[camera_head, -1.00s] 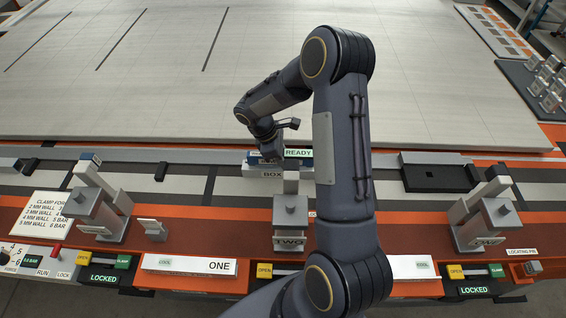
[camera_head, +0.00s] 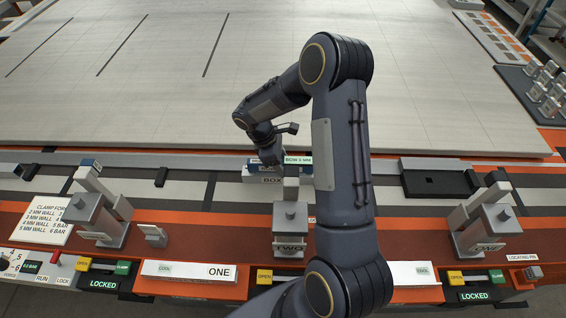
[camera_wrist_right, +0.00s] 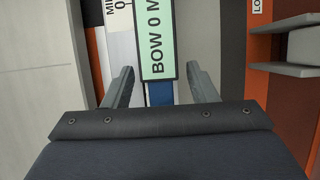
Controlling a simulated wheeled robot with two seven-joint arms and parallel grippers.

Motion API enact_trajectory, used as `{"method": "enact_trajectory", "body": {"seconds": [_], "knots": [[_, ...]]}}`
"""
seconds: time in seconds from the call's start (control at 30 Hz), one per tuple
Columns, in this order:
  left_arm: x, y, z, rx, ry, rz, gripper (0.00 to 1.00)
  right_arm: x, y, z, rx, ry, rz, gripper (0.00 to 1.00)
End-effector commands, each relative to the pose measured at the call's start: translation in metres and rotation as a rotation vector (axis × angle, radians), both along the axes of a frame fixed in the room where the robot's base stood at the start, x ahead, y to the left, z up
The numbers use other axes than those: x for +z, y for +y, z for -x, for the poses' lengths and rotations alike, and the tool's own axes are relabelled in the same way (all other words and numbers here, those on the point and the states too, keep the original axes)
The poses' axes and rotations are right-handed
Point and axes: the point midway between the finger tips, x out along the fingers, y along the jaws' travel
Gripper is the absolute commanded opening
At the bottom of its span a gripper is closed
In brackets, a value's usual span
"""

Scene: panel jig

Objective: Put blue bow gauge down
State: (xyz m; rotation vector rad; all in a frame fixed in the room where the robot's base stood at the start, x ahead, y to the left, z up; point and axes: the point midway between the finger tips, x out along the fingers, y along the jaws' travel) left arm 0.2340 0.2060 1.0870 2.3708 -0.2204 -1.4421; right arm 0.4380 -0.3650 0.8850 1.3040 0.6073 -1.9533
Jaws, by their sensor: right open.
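The blue bow gauge (camera_wrist_right: 160,93) shows between my right fingers in the right wrist view. Its pale green display (camera_wrist_right: 155,42) reads "BOW 0 M", cut off at the top. In the head view the display (camera_head: 298,160) reads "BOW 0 MM", at the box on the rail behind the middle clamp. My right gripper (camera_wrist_right: 160,85) is open, one finger on each side of the gauge, with gaps showing. In the head view my right wrist is over the gauge and hides part of it. My left gripper is not in view.
The large pale panel (camera_head: 150,80) lies behind the rail. Grey clamps stand along the front, one at left (camera_head: 97,215), one in the middle (camera_head: 290,225) and one at right (camera_head: 487,225). A black plate (camera_head: 438,182) lies right of the gauge.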

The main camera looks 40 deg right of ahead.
Motion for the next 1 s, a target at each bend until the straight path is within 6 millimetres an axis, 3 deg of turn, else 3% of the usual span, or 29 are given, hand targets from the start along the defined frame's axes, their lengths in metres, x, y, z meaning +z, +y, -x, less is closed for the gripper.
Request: {"method": "enact_trajectory", "body": {"seconds": [0.03,0.3,0.67,0.83,1.0], "knots": [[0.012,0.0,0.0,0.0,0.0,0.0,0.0,0.015,0.003,-0.003,0.002,-0.002,0.001,0.53],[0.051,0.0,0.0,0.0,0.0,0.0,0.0,0.071,0.02,-0.018,0.002,-0.002,-0.001,0.53],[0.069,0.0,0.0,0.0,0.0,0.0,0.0,0.108,0.033,-0.026,-0.01,-0.011,-0.005,0.53],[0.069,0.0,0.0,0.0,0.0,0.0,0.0,0.154,0.04,-0.003,-0.132,-0.116,-0.059,0.53],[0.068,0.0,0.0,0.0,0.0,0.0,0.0,0.217,0.063,0.053,-0.367,-0.297,-0.187,0.53]]}}
